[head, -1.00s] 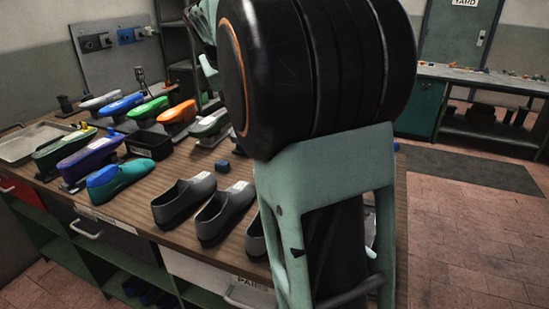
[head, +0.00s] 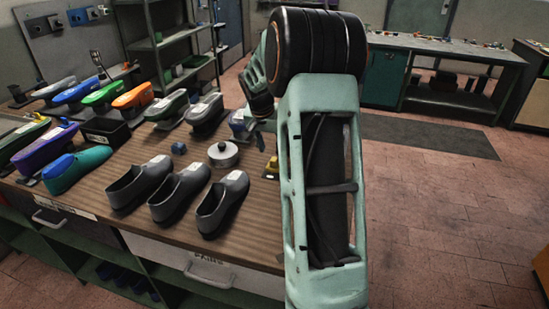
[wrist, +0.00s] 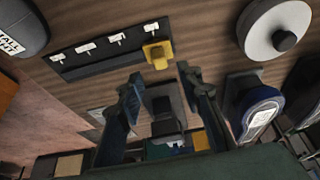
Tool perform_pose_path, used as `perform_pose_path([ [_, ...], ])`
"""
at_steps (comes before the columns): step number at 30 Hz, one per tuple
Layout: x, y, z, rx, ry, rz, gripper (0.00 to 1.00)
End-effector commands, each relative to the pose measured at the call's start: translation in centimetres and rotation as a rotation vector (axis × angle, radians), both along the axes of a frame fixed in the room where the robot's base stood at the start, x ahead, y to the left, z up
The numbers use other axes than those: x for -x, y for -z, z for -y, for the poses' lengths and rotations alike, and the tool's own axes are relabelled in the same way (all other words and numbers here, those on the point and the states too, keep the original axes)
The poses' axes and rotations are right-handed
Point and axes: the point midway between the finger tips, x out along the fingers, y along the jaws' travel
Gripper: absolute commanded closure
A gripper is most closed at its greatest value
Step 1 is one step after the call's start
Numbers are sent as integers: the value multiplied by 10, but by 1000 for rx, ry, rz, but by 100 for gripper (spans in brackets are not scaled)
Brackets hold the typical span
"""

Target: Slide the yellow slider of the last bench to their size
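The yellow slider (wrist: 157,50) is a small block at the right end of a dark strip (wrist: 100,55) in the wrist view. Several white labels run along that strip; their writing is too small to read. In the head view the slider (head: 272,167) shows at the table's right edge, just left of my arm. My gripper (wrist: 158,79) is open, its two dark blue fingers apart, with the slider ahead of the gap and not between them. A grey block (wrist: 163,105) shows in the gap.
A round white disc with a dark knob (head: 222,154) stands near the slider. Three grey shoes (head: 180,190) line the bench front (head: 135,213). Several coloured shoe forms stand at left. A blue-topped piece (wrist: 258,112) is close to my right finger.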

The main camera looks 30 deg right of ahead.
Motion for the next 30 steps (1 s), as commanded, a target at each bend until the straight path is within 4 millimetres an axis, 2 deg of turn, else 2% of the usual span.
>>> perform_pose_path([
  [7,-11,42,13,-1,-1,-2,67],
  [13,-17,62,20,0,0,0,67],
  [25,-19,68,22,2,-2,1,67],
  [30,-19,68,22,2,-2,1,84],
])
